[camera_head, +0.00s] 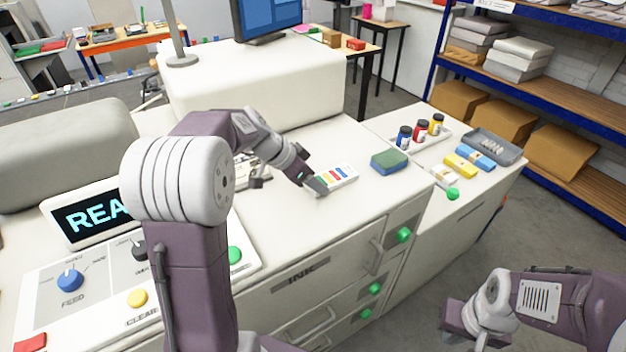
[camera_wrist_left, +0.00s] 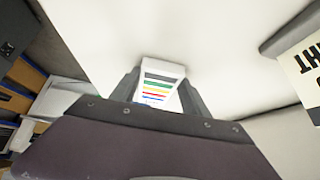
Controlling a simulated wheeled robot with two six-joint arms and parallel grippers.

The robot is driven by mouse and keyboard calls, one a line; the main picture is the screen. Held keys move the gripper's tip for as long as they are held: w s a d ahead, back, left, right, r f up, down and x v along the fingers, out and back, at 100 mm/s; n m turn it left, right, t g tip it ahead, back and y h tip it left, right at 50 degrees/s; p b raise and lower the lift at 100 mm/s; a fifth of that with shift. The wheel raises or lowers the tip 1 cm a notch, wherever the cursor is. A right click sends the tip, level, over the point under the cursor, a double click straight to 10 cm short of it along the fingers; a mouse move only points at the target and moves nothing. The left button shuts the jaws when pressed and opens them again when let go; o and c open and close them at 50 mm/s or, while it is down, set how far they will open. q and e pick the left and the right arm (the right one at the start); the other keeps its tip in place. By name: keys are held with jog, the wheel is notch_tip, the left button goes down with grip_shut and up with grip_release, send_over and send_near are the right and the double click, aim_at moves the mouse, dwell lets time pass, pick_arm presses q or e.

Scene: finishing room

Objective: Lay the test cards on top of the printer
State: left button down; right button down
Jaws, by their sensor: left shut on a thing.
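The test cards (camera_head: 337,178) are a small white stack with green, yellow, red and blue stripes, at the printer's flat white top (camera_head: 318,139). My left gripper (camera_head: 318,186) is shut on their near-left end. In the left wrist view the cards (camera_wrist_left: 160,82) show between the two fingers, over a plain white surface. I cannot tell whether they touch the surface or hang just above it. My right gripper (camera_head: 462,322) is low at the right, in front of the cabinet and away from the cards; its fingers are not clear enough to judge.
A green-and-blue sponge (camera_head: 389,162) lies right of the cards. Beyond it are ink bottles (camera_head: 421,131), yellow and blue boxes (camera_head: 460,166) and a grey tray (camera_head: 494,146). The control panel (camera_head: 100,290) and screen (camera_head: 88,215) are at left. White top around the cards is clear.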

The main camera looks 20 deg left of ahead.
pick_arm(q)
jog(key=c, duration=0.5)
grip_release()
jog(key=shift+f, duration=0.15)
jog(key=shift+r+p, duration=0.25)
jog(key=shift+p, duration=0.05)
jog(key=v, duration=1.2)
jog(key=shift+f, duration=0.1)
